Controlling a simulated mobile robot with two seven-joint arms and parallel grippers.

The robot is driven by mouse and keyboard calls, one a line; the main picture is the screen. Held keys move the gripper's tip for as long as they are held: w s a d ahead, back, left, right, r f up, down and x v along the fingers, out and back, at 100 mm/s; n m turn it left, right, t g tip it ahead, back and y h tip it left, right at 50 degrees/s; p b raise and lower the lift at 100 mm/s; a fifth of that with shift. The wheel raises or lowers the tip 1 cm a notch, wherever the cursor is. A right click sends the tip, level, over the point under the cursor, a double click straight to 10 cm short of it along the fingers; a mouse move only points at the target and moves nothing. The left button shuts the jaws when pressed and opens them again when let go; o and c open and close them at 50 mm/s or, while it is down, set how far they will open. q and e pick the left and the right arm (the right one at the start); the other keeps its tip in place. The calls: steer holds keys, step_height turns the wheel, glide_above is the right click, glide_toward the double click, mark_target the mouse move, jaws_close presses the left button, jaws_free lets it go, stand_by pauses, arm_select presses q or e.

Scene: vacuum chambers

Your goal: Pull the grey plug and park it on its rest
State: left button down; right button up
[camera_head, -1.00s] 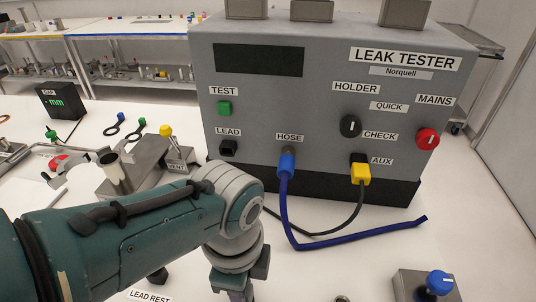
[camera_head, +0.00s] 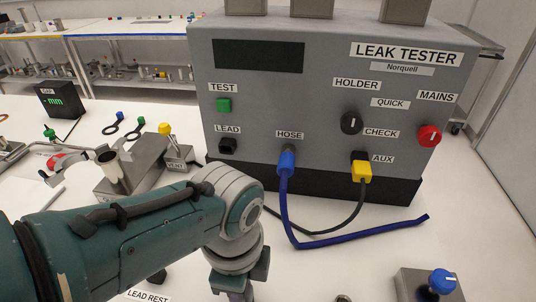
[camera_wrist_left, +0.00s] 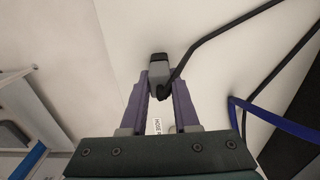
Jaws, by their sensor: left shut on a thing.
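The grey plug (camera_wrist_left: 158,72), with a black cable running from it, is between the purple fingers of my left gripper (camera_wrist_left: 160,84) in the left wrist view. The gripper is shut on it. In the head view my left gripper (camera_head: 238,284) is low in the picture, in front of the tester; its fingertips and the plug are cut off or hidden. The black LEAD socket (camera_head: 228,146) on the tester has no plug in it. The LEAD REST label (camera_head: 148,297) lies at the bottom edge, with a dark block (camera_head: 157,276) partly hidden by my arm. My right gripper is not in view.
The leak tester (camera_head: 300,110) stands behind my gripper. A blue plug (camera_head: 286,163) sits at HOSE and a yellow plug (camera_head: 362,172) at AUX. A blue hose (camera_head: 350,241) lies on the table. A blue-knobbed block (camera_head: 425,286) stands front right. Metal fixtures (camera_head: 140,165) stand left.

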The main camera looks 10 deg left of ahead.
arm_select(q)
steer(key=shift+f, duration=0.15)
steer(key=c, duration=0.6)
jaws_free()
step_height(320, 180, up, 7)
steer(key=p, duration=0.6)
steer(key=shift+p, duration=0.4)
stand_by(0.4)
